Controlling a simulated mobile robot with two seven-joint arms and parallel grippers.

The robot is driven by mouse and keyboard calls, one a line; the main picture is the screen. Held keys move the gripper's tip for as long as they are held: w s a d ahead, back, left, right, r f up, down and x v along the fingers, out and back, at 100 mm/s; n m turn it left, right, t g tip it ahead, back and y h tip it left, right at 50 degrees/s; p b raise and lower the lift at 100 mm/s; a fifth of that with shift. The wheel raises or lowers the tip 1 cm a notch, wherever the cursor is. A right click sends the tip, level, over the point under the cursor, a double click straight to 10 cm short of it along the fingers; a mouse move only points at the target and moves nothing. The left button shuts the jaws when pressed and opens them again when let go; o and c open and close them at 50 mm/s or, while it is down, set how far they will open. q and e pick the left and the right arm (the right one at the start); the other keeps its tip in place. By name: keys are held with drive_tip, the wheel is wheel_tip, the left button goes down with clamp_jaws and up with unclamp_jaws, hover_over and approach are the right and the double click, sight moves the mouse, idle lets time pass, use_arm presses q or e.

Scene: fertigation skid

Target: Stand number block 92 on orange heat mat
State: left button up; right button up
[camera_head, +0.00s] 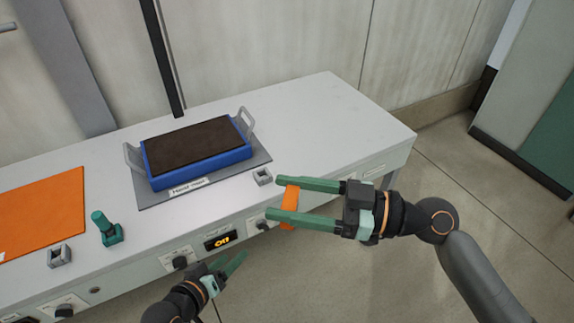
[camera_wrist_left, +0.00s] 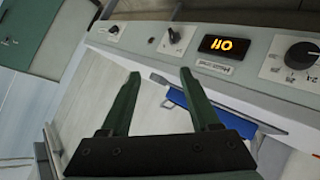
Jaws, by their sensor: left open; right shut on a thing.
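The orange heat mat (camera_head: 48,205) lies flat on the bench at the left of the head view, cut off by the picture edge. My right gripper (camera_head: 280,199) is shut on a thin orange piece (camera_head: 289,207), held between its green fingers in front of the bench's front edge. No number can be read on the piece, so I cannot confirm that it is block 92. My left gripper (camera_head: 238,262) is open and empty, low in front of the bench. Its spread fingers also show in the left wrist view (camera_wrist_left: 160,85).
A blue tray with dark fill (camera_head: 200,178) sits on a grey mat (camera_head: 258,160). Small grey holders (camera_head: 263,177) (camera_head: 59,256) and a green upright piece (camera_head: 106,229) stand near the front edge. The front panel has knobs and a lit display (camera_head: 219,241). The bench's right end is clear.

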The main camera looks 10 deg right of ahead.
use_arm(q)
drive_tip(key=w+d+r+m+g+h, duration=0.25)
drive_tip(key=d+r, duration=0.55)
drive_tip(key=r, duration=0.4)
drive_tip(key=w+d+r+m+g+h, duration=0.1)
drive_tip(key=w+d+r+g+h, duration=0.15)
drive_tip(key=d+r, duration=0.8)
drive_tip(key=m+g+y, duration=0.1)
drive_tip(key=m+y, duration=0.1)
drive_tip(key=y, duration=0.8)
approach(293, 197)
drive_tip(key=shift+n, duration=0.25)
drive_tip(key=x, duration=1.1)
